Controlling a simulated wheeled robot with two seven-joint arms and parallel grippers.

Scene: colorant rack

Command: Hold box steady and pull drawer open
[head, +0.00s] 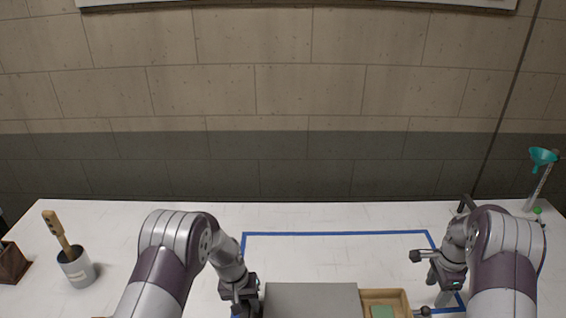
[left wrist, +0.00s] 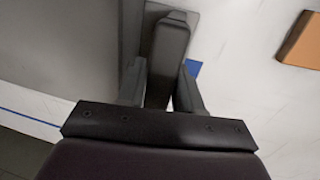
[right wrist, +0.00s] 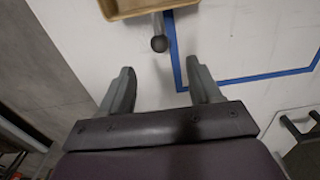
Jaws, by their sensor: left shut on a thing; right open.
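The grey box (head: 311,299) stands at the bottom middle of the head view, its lower part cut off. Its wooden drawer (head: 405,299) sticks out on the right side, with a green item (head: 382,311) inside. In the right wrist view, the drawer (right wrist: 150,11) ends in a dark round knob (right wrist: 158,43). My left gripper (head: 245,305) is at the box's left side. In the left wrist view, it is shut on a dark upright handle (left wrist: 168,60) beside the grey box wall (left wrist: 60,50). My right gripper (right wrist: 160,92) is open and empty, with the knob just beyond its fingertips, apart from them.
Blue tape (head: 335,233) outlines an area on the white table (head: 120,225). A grey cup (head: 77,270) with a wooden-handled tool and a dark box (head: 12,263) stand at the left. A teal funnel (head: 543,156) on a stand is at the far right. Table behind the grey box is clear.

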